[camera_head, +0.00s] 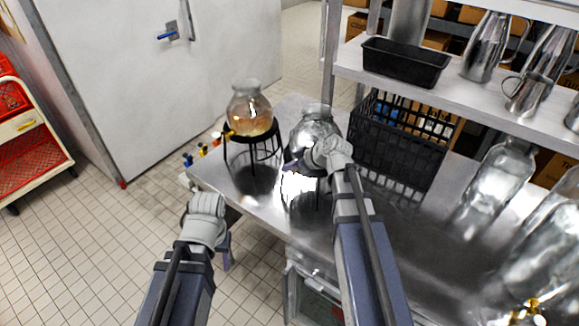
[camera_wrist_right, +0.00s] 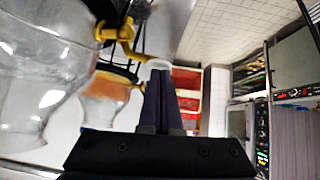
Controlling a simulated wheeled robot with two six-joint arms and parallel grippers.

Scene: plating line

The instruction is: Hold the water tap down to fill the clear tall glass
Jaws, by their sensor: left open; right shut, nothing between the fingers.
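A clear round glass dispenser (camera_head: 312,128) stands on a black wire stand on the steel counter. In the right wrist view its clear glass (camera_wrist_right: 40,75) fills the left side, with a yellow tap (camera_wrist_right: 122,38) beside it. My right gripper (camera_head: 290,166) is at the front of this dispenser, shut and empty. Its dark fingertips (camera_wrist_right: 160,75) are close to the tap's pale end; I cannot tell whether they touch. My left gripper (camera_head: 206,203) is open, low in front of the counter's left end, its fingers mostly hidden. I cannot make out a tall glass under the tap.
A second dispenser (camera_head: 250,112) with amber liquid stands to the left. Small coloured taps (camera_head: 203,150) show at the counter's left edge. A black crate (camera_head: 402,140) and large clear glass vessels (camera_head: 497,180) stand to the right. A shelf (camera_head: 440,85) holds metal pitchers.

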